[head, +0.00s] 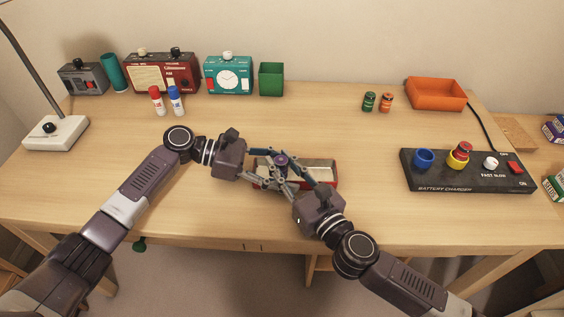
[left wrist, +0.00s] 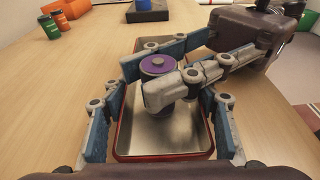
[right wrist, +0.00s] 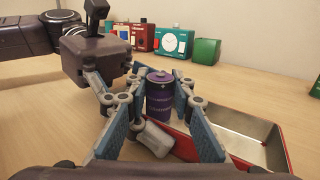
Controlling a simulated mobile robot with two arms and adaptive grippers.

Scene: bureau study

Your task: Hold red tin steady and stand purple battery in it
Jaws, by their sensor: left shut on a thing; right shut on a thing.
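The red tin (head: 322,172) is an open, shallow metal box lying on the desk near its front edge. My left gripper (head: 272,170) is shut on the tin, its fingers along the outer long walls in the left wrist view (left wrist: 168,118). The purple battery (head: 281,160) stands upright between the fingers of my right gripper (right wrist: 160,112), which is shut on it.
A black battery charger (head: 468,178) with coloured parts lies at the right. Green (head: 369,101) and orange (head: 387,102) batteries stand behind, near an orange bin (head: 436,93). The desk between is clear.

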